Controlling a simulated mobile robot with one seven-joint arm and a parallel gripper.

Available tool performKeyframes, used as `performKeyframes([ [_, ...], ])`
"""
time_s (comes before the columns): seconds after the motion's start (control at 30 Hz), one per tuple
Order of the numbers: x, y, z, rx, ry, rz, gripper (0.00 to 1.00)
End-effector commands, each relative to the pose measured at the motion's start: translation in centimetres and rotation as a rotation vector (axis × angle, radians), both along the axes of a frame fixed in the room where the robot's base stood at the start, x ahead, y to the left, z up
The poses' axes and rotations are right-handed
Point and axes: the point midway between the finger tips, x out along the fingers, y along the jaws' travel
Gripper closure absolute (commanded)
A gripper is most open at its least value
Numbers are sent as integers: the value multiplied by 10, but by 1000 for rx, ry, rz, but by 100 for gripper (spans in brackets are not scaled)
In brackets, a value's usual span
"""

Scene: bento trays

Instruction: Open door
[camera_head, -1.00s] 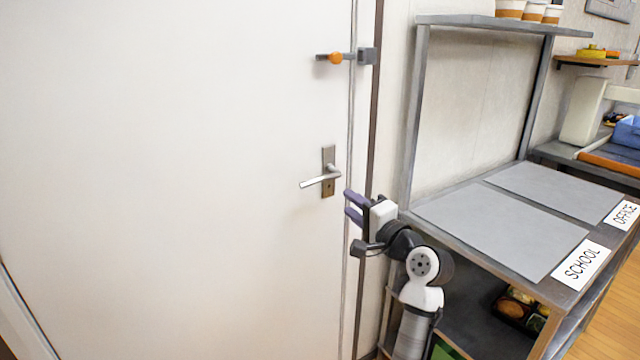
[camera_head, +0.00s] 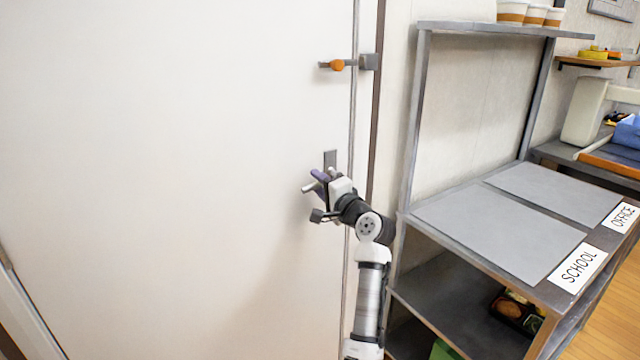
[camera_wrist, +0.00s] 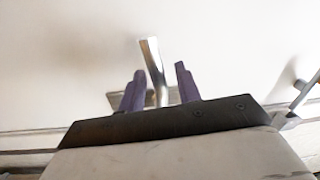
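The white door (camera_head: 180,150) fills the left of the head view and looks closed in its frame. Its silver lever handle (camera_head: 308,188) points left from a dark plate (camera_head: 330,159), partly hidden behind my gripper (camera_head: 318,182). In the wrist view, the lever (camera_wrist: 153,68) runs between the two purple fingers of my gripper (camera_wrist: 159,87). The fingers are apart, with a visible gap on each side of the lever. A latch with an orange knob (camera_head: 337,65) sits higher on the door, at its right edge.
A grey metal shelf unit (camera_head: 424,120) stands right of the door, close to my arm. It carries grey mats (camera_head: 500,230), a SCHOOL sign (camera_head: 577,267) and an OFFICE sign (camera_head: 622,217). Cups (camera_head: 511,11) stand on top. The space left of the handle is clear.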

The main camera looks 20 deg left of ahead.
Motion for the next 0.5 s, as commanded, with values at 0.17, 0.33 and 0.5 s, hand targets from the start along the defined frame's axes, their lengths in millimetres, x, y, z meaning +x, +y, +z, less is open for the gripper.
performKeyframes([
  [0.17, 0, 0, 0, 0, 0, 0, 69],
  [0.33, 0, 0, 0, 0, 0, 1, 91],
  [0.5, 0, 0, 0, 0, 0, 1, 100],
])
